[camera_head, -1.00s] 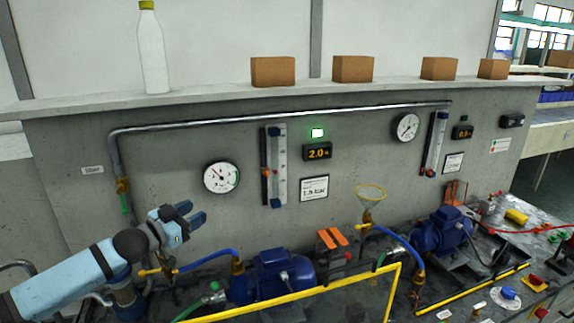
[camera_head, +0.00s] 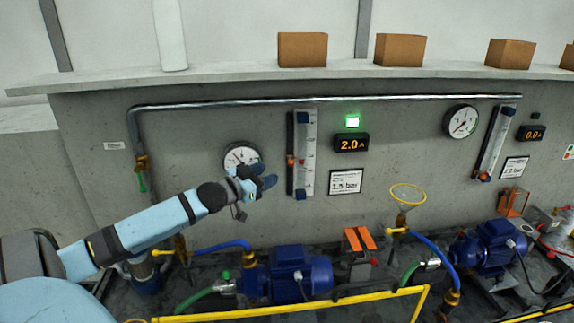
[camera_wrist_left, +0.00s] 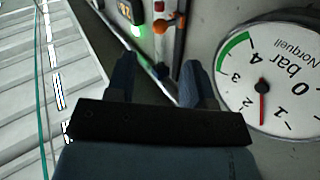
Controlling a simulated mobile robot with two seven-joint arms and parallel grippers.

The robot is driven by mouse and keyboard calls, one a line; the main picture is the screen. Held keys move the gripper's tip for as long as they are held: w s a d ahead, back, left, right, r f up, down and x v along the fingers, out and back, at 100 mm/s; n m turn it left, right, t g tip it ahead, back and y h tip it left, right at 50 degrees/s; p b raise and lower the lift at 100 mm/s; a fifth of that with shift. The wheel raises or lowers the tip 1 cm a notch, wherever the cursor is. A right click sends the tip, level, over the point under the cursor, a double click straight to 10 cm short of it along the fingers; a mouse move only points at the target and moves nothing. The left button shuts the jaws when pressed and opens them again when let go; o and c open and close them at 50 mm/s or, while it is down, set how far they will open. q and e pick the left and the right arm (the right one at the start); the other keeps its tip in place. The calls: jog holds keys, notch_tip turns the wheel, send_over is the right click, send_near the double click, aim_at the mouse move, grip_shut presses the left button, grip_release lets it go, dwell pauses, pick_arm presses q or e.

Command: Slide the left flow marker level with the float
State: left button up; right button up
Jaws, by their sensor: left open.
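The left flow meter (camera_head: 308,130) is an upright clear tube with blue ends on the grey wall. The orange left flow marker (camera_head: 290,160) sits on a dark rail along its left side. A small reddish float (camera_head: 301,162) seems to show in the tube near the marker's height; the exact offset is too small to tell. My left gripper (camera_head: 266,176) is open and empty, just left of the marker, apart from it. In the left wrist view its two fingers (camera_wrist_left: 158,78) are spread, with the orange marker (camera_wrist_left: 162,27) beyond them. My right gripper is not in view.
A round pressure gauge (camera_head: 241,158) is partly behind my left gripper; it fills the right of the wrist view. A lit display (camera_head: 351,143) and a label (camera_head: 345,181) are right of the meter. A blue pump (camera_head: 290,272) and yellow rail (camera_head: 300,303) lie below.

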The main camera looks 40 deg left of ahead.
aim_at(290, 161)
pick_arm(q)
jog(key=w, duration=0.5)
jog(key=w+p, duration=0.1)
jog(key=w, duration=0.2)
jog(key=shift+d, duration=0.35)
